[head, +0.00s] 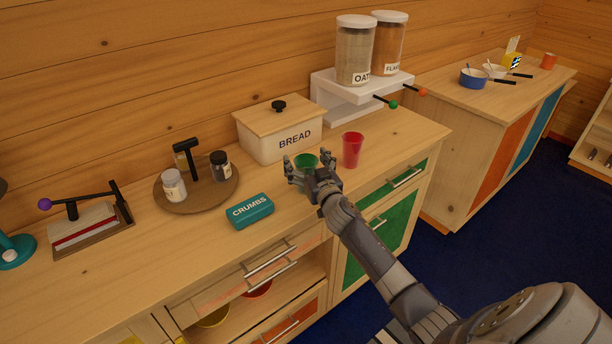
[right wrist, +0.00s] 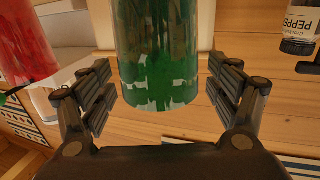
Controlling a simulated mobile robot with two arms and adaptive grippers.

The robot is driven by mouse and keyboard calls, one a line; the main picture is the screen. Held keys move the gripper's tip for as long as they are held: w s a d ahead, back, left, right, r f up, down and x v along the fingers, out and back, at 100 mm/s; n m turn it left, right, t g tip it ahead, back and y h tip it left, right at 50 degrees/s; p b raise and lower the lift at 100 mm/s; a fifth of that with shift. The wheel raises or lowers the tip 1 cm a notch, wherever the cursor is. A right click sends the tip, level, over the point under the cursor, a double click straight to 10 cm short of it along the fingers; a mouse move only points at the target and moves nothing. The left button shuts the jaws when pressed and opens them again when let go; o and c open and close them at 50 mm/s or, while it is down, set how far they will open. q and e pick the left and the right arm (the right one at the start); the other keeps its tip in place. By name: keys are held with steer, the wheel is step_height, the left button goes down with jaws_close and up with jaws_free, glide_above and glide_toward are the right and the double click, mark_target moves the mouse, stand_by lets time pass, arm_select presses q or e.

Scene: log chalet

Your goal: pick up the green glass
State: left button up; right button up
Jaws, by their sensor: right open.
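The green glass (head: 306,159) stands on the wooden counter in front of the bread box, partly hidden by my right gripper (head: 307,170) in the head view. In the right wrist view the green glass (right wrist: 158,50) is large and central, between the two open fingers of my right gripper (right wrist: 160,78). A gap shows on each side of it, so the fingers do not appear to touch it. My left gripper is in neither view.
A red glass (head: 352,150) stands just right of the green one. The bread box (head: 280,137) is close behind. A teal crumbs tin (head: 250,211) lies to the left, near a round tray (head: 205,198) with jars. A white cereal dispenser (head: 350,95) stands behind right.

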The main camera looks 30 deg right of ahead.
steer(key=c, duration=1.6)
steer(key=shift+c, duration=1.2)
steer(key=shift+r, duration=0.15)
